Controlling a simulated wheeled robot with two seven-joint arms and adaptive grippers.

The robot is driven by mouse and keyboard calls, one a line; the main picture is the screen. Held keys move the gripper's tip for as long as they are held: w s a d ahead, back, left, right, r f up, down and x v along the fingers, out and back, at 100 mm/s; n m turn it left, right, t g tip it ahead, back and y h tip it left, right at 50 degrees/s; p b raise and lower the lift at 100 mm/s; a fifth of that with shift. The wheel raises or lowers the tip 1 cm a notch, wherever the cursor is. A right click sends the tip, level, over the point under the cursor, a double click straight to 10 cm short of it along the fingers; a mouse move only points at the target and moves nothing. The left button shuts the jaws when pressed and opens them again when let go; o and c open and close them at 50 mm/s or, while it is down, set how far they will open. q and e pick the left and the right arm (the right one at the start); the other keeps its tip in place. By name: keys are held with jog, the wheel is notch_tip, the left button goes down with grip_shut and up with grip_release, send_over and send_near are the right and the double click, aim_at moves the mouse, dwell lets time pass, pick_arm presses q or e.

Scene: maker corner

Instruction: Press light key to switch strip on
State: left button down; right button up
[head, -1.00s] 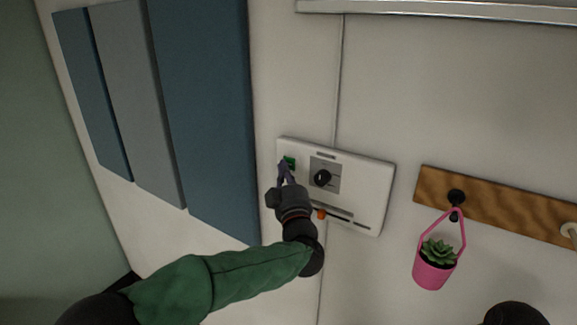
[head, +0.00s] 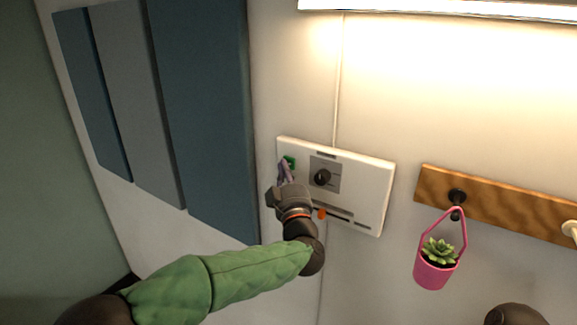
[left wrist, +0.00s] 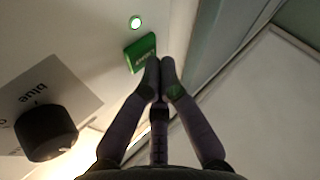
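A white control panel (head: 362,192) is fixed to the wall. It carries a green light key (head: 290,161) at its upper left and a black knob (head: 322,177) on a grey plate. The green key (left wrist: 140,53) also shows in the left wrist view, with a lit round indicator (left wrist: 136,22) beside it. My left gripper (head: 285,167) is at the key; its fingertips (left wrist: 160,66) are together and empty, at the key's lower edge. Whether they touch it I cannot tell. The light strip (head: 440,8) above is lit.
An orange part (head: 321,214) sits low on the panel. A wooden rail (head: 500,203) with a hook and a pink hanging pot (head: 434,273) is to the right. Blue and grey wall panels (head: 200,110) are to the left.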

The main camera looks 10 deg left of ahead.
pick_arm(q)
jog(key=shift+s+a, duration=0.1)
jog(key=shift+s, duration=0.25)
jog(key=s, duration=0.2)
jog(key=s+a+b, duration=0.2)
jog(key=s, duration=0.1)
jog(key=shift+s, duration=0.3)
dwell(0.4)
dwell(1.4)
